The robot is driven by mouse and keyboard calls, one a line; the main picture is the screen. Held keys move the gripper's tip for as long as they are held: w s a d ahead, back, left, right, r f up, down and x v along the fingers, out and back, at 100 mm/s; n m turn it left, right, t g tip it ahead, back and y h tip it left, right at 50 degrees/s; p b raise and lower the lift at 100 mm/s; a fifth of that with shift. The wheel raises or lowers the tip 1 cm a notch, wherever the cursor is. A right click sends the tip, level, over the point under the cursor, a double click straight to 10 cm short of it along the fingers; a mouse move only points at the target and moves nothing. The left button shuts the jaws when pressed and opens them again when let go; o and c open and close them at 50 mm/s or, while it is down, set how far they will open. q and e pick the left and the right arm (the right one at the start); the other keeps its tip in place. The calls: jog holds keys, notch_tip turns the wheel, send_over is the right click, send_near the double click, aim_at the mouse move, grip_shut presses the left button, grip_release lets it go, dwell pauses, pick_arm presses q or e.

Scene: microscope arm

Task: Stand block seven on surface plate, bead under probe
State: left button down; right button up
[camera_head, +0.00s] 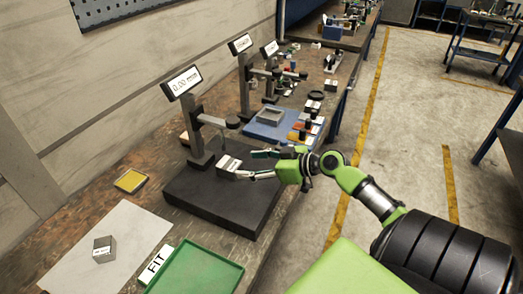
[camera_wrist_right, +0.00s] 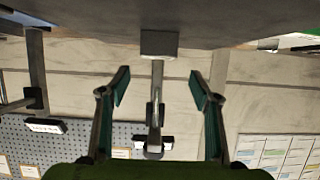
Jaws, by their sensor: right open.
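The black surface plate (camera_head: 205,201) lies on the bench under a gauge stand with a display (camera_head: 181,82). A small grey block (camera_head: 228,168) with a pale labelled face sits on the plate, below the probe (camera_head: 232,122) in the picture; I cannot tell whether a bead lies exactly under the tip. My right gripper (camera_head: 253,165) is open, its fingertips just short of the block. In the right wrist view, which is upside down, the block (camera_wrist_right: 160,43) lies beyond and between the open fingertips (camera_wrist_right: 158,80). My left gripper is out of view.
Another grey block (camera_head: 104,252) stands on a white sheet (camera_head: 75,276) at the front left. A green tray (camera_head: 197,270) and a "FIT" card (camera_head: 157,262) lie near the front edge. More gauge stands and a blue mat (camera_head: 265,131) with parts are behind.

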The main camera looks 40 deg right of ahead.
jog(key=shift+v, duration=1.75)
jog(key=shift+r, duration=0.15)
